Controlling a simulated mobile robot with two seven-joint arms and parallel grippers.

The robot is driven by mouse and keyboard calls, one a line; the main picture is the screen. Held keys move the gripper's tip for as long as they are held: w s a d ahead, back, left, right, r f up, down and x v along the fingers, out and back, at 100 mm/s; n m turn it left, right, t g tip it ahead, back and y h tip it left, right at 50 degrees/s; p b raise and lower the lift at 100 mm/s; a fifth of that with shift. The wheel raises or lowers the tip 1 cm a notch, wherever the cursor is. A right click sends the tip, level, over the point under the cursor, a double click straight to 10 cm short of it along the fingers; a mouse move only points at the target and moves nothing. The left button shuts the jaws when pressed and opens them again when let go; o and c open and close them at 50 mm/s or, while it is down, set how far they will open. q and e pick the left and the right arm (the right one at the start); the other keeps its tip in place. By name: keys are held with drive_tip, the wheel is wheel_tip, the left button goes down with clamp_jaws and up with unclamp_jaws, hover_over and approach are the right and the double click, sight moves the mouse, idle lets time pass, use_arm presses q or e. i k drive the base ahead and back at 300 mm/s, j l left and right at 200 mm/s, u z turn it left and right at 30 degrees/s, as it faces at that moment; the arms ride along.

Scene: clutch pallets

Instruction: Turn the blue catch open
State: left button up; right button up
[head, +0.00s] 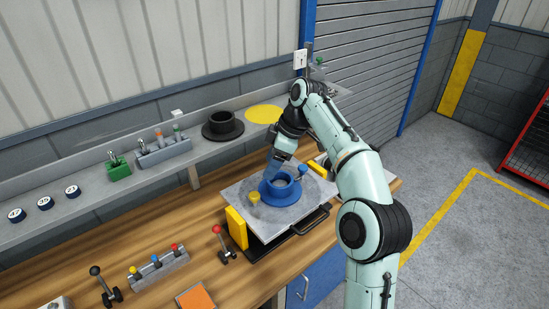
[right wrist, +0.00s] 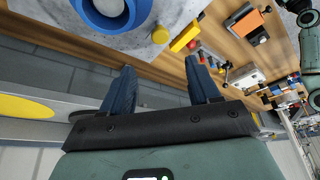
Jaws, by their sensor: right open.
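A blue ring-shaped fixture (head: 281,188) stands on a grey plate (head: 236,192) on the wooden bench; part of it also shows at the top of the right wrist view (right wrist: 110,18). A small blue knob (head: 302,170), which looks like the blue catch, is at the ring's right side. A yellow knob (head: 254,198) is at its near left; it also shows in the right wrist view (right wrist: 160,35). My right gripper (head: 273,164) is open and empty, at the ring's far-left side. Its fingers (right wrist: 160,66) are apart with nothing between them. My left gripper is out of view.
A yellow block (head: 236,228) stands at the plate's left edge, beside a red-knobbed lever (head: 222,244). A black handle (head: 312,219) is at the front. A shelf behind holds a black flanged ring (head: 222,126) and a yellow disc (head: 264,114). The bench left of the plate is partly clear.

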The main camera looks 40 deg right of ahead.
sight(303, 169)
drive_tip(key=k, duration=1)
